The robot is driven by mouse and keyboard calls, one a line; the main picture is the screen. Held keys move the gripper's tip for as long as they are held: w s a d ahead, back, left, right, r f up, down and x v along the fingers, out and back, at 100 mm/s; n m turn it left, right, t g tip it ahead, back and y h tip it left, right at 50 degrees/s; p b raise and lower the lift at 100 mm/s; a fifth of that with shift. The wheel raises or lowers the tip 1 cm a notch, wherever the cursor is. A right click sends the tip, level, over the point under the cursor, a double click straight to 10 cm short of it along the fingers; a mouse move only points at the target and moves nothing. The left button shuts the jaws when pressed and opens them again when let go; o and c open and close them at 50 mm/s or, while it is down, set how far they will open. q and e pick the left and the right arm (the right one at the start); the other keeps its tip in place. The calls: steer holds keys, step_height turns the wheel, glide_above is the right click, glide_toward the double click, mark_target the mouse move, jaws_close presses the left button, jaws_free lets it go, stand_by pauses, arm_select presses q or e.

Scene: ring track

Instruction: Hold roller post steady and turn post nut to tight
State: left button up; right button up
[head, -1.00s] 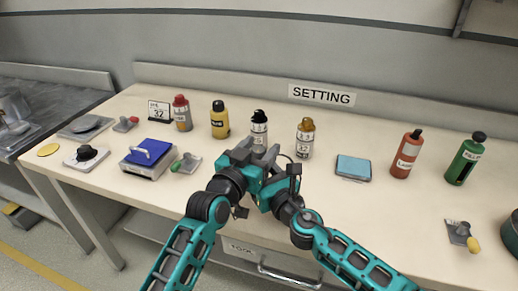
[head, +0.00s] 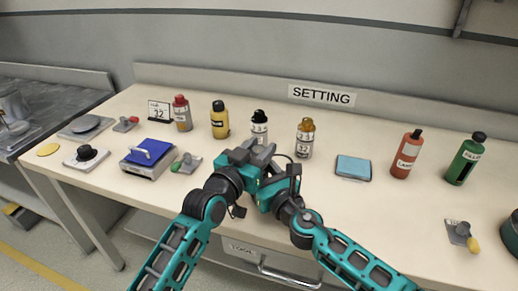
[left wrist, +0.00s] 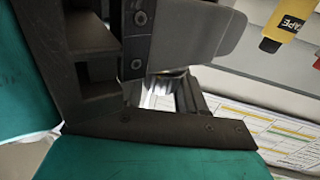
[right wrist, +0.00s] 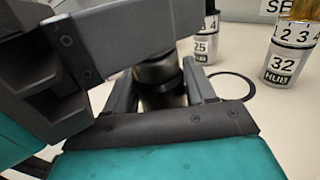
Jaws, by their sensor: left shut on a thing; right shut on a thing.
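My left gripper (head: 250,156) and right gripper (head: 266,163) meet at the front middle of the bench, and their fingers hide most of what they hold. In the left wrist view a bright, shiny metal piece (left wrist: 160,90) sits between the left fingers, which are shut on it. In the right wrist view a dark, rounded metal piece (right wrist: 160,78) stands between the right fingers, which are shut on it. I cannot tell which of these pieces is the roller post and which the post nut.
Hub bottles (head: 305,140) and (head: 259,128) stand just behind my grippers. A scale with a blue top (head: 148,153) is left. A blue pad (head: 353,167) lies right, with free bench around it.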

arm_select(q)
steer(key=o, duration=1)
steer(key=shift+c, duration=0.2)
steer(key=v, duration=1.2)
arm_select(e)
steer(key=o, duration=1.3)
